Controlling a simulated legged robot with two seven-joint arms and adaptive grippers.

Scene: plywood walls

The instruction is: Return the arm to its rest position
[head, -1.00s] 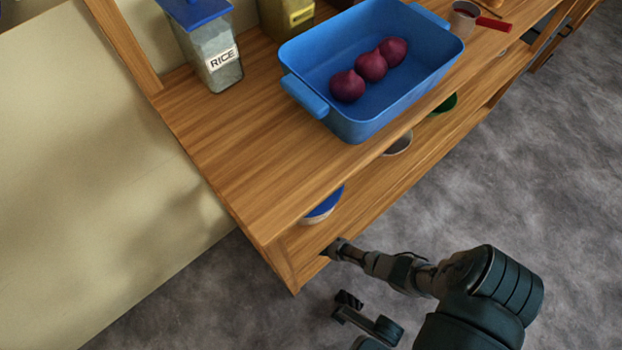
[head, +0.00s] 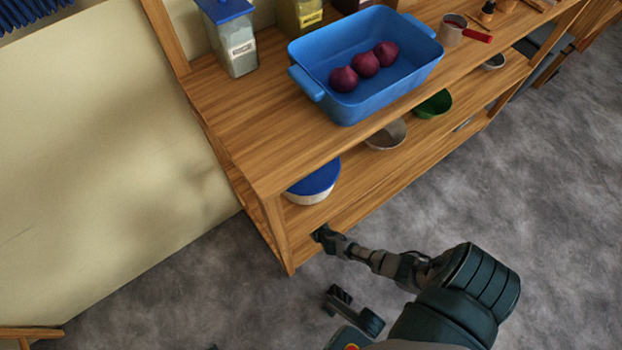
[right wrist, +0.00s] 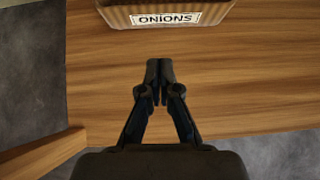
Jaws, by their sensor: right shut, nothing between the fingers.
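My right arm (head: 465,290) comes in from the lower right of the head view. Its gripper (head: 322,234) is at the front of the low part of the wooden shelf unit, near its left end post. In the right wrist view the right gripper (right wrist: 160,75) is shut and empty, with its fingertips together over a wooden board (right wrist: 220,75). A box labelled ONIONS (right wrist: 165,20) stands ahead of the fingertips, apart from them. My left gripper is not seen.
The shelf unit's top (head: 235,120) holds a blue tray (head: 305,50) with three onions (head: 365,65) and a rice jar (head: 235,45). A blue-lidded bowl (head: 315,180) and a green bowl (head: 435,103) sit on the shelf below. Grey floor (head: 540,200) is open at right.

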